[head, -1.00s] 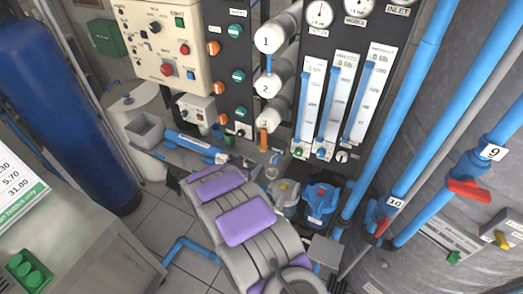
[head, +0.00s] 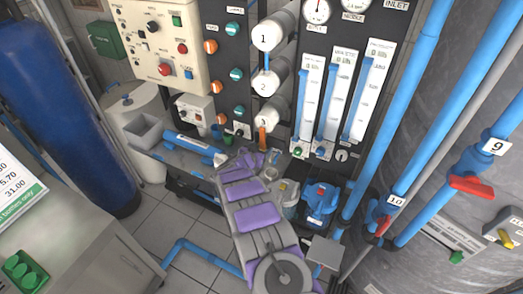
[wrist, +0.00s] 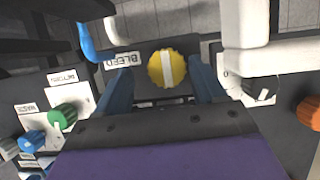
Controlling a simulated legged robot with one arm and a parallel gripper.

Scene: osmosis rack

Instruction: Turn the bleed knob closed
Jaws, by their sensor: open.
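The bleed knob is a round yellow knob with a pale bar across its face (wrist: 167,68), in the upper middle of the wrist view. A white label reading BLEED (wrist: 122,60) is to its left. My gripper (wrist: 161,75) is open, with one dark blue finger to each side of the knob in that view. I see gaps between the fingers and the knob; how far the tips are from the panel is unclear. In the head view my gripper (head: 250,158) is by the foot of the black panel, and I cannot make out the knob there.
In the wrist view, a green knob (wrist: 62,117) and blue knob (wrist: 33,140) sit at left, a black knob (wrist: 262,88) at right. White pipe (wrist: 246,40) and blue pipe (wrist: 90,40) run close by. A blue housing (head: 322,200) stands right of my arm.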

